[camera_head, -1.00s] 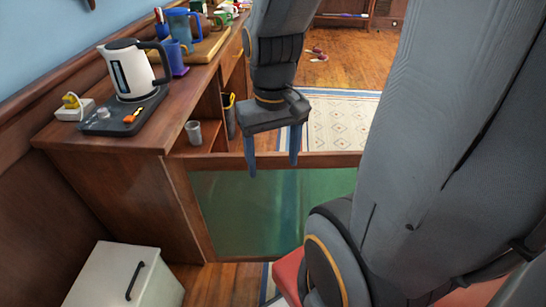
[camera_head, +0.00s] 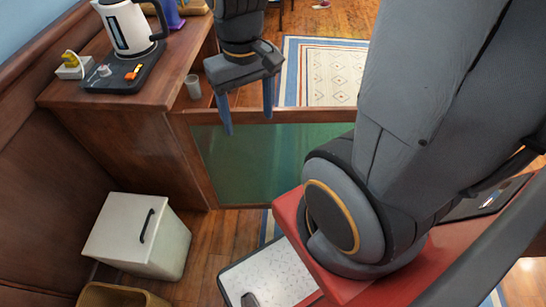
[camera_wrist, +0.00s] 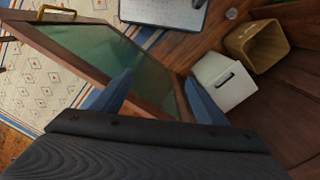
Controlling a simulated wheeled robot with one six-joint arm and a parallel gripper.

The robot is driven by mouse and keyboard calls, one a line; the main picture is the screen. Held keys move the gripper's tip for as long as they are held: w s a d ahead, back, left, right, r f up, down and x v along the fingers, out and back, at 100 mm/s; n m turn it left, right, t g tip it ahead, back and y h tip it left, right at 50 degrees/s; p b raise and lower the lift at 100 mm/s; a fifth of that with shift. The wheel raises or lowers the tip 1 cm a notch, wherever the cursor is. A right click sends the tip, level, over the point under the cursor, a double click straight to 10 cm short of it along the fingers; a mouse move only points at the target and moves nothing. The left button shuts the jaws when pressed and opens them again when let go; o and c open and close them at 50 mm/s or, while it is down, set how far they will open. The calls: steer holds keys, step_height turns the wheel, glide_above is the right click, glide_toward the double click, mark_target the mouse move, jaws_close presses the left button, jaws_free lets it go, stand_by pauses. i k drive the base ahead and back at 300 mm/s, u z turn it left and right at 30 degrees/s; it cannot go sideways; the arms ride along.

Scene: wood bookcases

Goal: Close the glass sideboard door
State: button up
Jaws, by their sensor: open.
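The sideboard's glass door (camera_head: 275,115) stands swung open, sticking out to the right from the wooden sideboard (camera_head: 165,97). It has a brown wood frame and greenish glass. In the wrist view, the door (camera_wrist: 60,52) runs diagonally, with a yellow handle (camera_wrist: 56,9) at its far upper-left end. My gripper (camera_head: 248,108) is open and empty, fingers pointing down near the door's top rail, toward the sideboard end. In the wrist view, my gripper's blue fingers (camera_wrist: 157,100) appear over the door's lower-right part; I cannot tell whether they touch it.
A kettle (camera_head: 132,25) stands on the sideboard top, and a grey cup (camera_head: 193,87) on the shelf inside. A white bin (camera_head: 120,230) and a tan open bin (camera_head: 88,294) stand on the floor at left. A patterned rug (camera_head: 330,70) lies beyond the door.

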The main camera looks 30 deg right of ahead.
mark_target(254, 166)
steer(key=u, duration=1.2)
steer(key=k, duration=0.95)
steer(key=z, duration=1.25)
